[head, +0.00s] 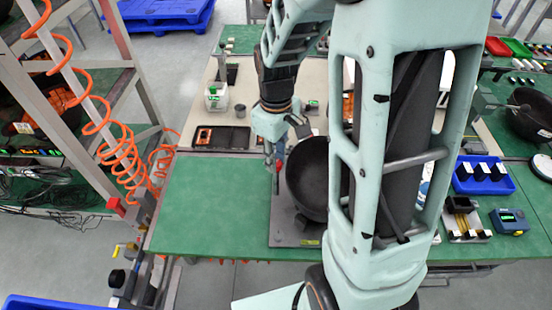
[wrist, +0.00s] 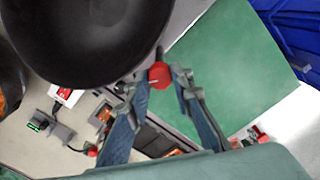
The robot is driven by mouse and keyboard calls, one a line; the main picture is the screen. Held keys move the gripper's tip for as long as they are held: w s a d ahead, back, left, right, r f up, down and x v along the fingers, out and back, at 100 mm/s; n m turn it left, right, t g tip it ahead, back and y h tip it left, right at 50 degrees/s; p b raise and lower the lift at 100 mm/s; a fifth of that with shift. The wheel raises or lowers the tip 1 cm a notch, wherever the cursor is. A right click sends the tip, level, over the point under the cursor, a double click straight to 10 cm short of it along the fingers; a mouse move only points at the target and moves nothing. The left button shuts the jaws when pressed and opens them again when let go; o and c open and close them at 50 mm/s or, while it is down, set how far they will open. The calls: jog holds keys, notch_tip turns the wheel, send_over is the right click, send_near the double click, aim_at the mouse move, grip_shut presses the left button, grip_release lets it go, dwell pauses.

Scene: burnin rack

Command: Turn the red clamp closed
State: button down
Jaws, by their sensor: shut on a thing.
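The red clamp (wrist: 160,75) shows as a round red knob between the fingertips in the wrist view, beside the rim of a large dark bowl (wrist: 90,35). My gripper (wrist: 166,80) is shut on it. In the head view, my gripper (head: 274,160) points down at the left side of the dark bowl (head: 307,180). A small bit of red (head: 280,167) shows at its fingertips. The bowl is tilted on a grey plate (head: 285,232). My arm hides the bowl's right side, and the clamp's base is mostly hidden.
The green mat (head: 205,205) left of the plate is clear. Behind it lies a dark tray (head: 222,138) with an orange part. Orange coiled hose (head: 105,130) hangs from a frame at left.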

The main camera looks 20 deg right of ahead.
jog(key=m, duration=0.5)
jog(key=shift+m+b, duration=0.4)
jog(key=m, duration=0.4)
jog(key=shift+m, duration=0.4)
jog(key=shift+w+m, duration=0.1)
jog(key=shift+m, duration=0.2)
jog(key=c, duration=1.7)
grip_release()
jog(key=shift+r, duration=0.1)
notch_tip(320, 180, up, 12)
jog(key=shift+f, duration=0.1)
